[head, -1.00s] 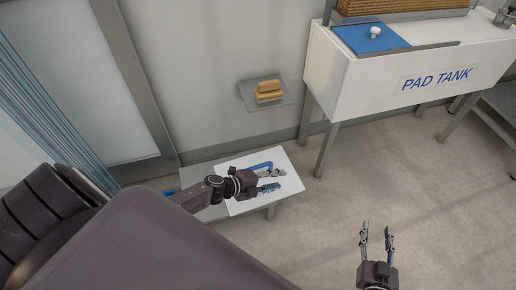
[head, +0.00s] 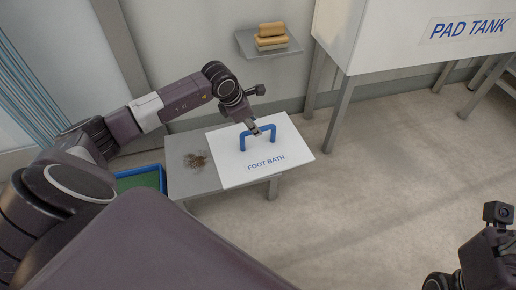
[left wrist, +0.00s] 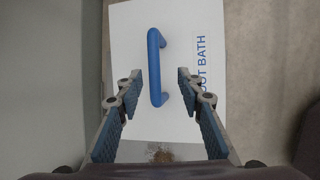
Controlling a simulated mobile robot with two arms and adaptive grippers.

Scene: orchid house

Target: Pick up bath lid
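The bath lid (head: 235,157) is a white flat board marked FOOT BATH, lying on a low grey bench. A blue arched handle (head: 271,129) stands up from it. My left gripper (head: 256,131) points down at the handle. In the left wrist view, the lid (left wrist: 135,40) lies below and the handle (left wrist: 155,75) runs lengthwise between the two fingers of my left gripper (left wrist: 160,80), which are open with a gap on both sides. Only the dark wrist part of my right arm shows at the lower right of the head view; its fingers are out of the picture.
The grey bench (head: 185,181) has a brown dirt patch (head: 195,160) left of the lid. A blue-rimmed green tray (head: 140,180) sits left of it. A wall shelf (head: 250,45) holds tan blocks (head: 271,36). The white pad tank (head: 400,40) stands at right; the floor between is clear.

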